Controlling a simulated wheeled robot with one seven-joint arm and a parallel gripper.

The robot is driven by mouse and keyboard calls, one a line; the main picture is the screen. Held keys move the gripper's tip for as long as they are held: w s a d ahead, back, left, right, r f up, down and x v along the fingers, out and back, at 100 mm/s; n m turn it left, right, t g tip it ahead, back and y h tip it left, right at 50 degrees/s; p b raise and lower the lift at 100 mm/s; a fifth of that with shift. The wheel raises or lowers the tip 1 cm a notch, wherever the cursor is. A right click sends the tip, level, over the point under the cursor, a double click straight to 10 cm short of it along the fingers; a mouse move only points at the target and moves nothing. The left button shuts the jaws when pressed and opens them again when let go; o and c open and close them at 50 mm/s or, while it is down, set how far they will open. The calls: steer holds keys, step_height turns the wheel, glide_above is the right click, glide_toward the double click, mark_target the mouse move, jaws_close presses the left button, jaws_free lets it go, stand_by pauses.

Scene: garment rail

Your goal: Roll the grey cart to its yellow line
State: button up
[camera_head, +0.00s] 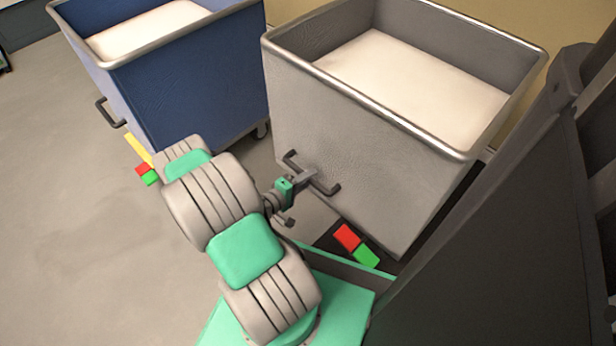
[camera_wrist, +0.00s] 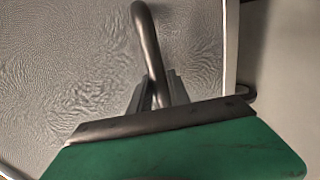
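The grey cart (camera_head: 350,140) is a tall open bin with a metal rim and white contents, at the centre right of the head view. Its dark handle (camera_head: 327,187) sticks out from the near face; in the wrist view the handle bar (camera_wrist: 149,45) runs down between my fingers. My gripper (camera_head: 305,178) is at this handle, and its fingers (camera_wrist: 160,92) lie close against both sides of the bar. A yellow strip (camera_head: 138,148) shows on the floor beside the blue cart. No yellow line shows near the grey cart; my arm and the cart hide part of the floor.
A blue cart (camera_head: 190,85) with its own handle (camera_head: 108,113) stands at the left, a gap apart. Red (camera_head: 347,237) and green (camera_head: 366,256) blocks sit below the grey cart's near face; a similar pair (camera_head: 146,173) is near the blue cart. Floor at left is clear.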

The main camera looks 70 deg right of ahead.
steer(key=o, duration=0.3)
steer(key=shift+o, duration=0.2)
steer(key=p+v, duration=0.2)
steer(key=v, duration=0.6)
steer(key=shift+p, duration=0.3)
